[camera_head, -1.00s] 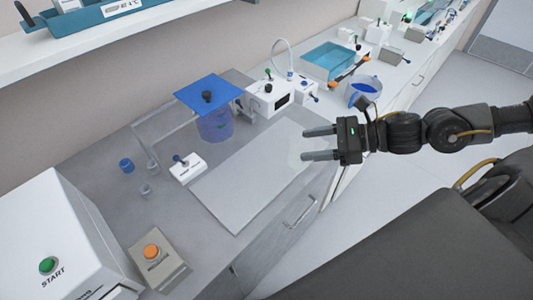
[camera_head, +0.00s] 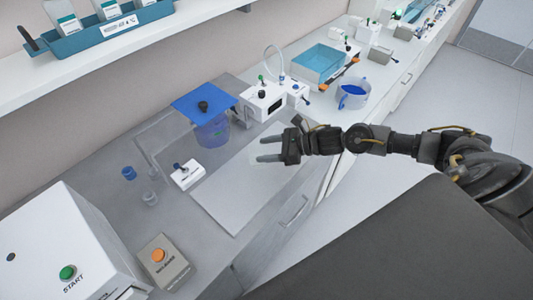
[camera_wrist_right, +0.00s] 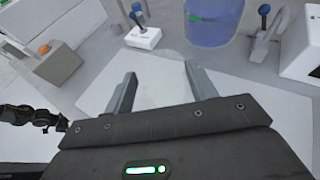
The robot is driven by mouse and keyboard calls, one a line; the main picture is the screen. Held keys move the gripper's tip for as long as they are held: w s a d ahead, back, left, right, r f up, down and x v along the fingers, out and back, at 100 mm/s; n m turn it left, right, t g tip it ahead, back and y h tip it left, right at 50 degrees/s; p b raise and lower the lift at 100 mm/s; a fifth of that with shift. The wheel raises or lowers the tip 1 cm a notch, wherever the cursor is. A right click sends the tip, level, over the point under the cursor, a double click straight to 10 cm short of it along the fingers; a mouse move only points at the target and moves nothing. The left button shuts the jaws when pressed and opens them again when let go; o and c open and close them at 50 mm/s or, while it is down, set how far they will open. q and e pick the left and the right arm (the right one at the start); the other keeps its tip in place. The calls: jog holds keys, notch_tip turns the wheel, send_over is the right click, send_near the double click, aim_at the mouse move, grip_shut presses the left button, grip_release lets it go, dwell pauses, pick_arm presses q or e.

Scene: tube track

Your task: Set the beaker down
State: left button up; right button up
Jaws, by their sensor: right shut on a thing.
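My right gripper (camera_head: 262,150) is shut on a clear beaker (camera_wrist_right: 160,82), with one finger on each side of it. The beaker is nearly see-through, so its outline is faint in both views. The gripper holds it over the far right part of a pale flat board (camera_head: 228,197) on the bench. I cannot tell whether the beaker's bottom touches the board. A dark part of my left arm (camera_wrist_right: 30,117) shows at the left edge of the right wrist view; its jaws are too small to read.
A blue vessel under a square blue lid (camera_head: 211,132) stands behind the board. A small white switch box (camera_head: 187,175) sits at the board's left edge. The board's front is clear.

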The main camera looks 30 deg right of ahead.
jog(key=f+p, duration=0.2)
jog(key=f, duration=0.1)
jog(key=shift+w+a, duration=0.1)
jog(key=shift+w, duration=0.1)
jog(key=shift+f, duration=0.15)
jog(key=shift+s, duration=0.1)
jog(key=shift+f, duration=0.2)
jog(key=o, duration=1)
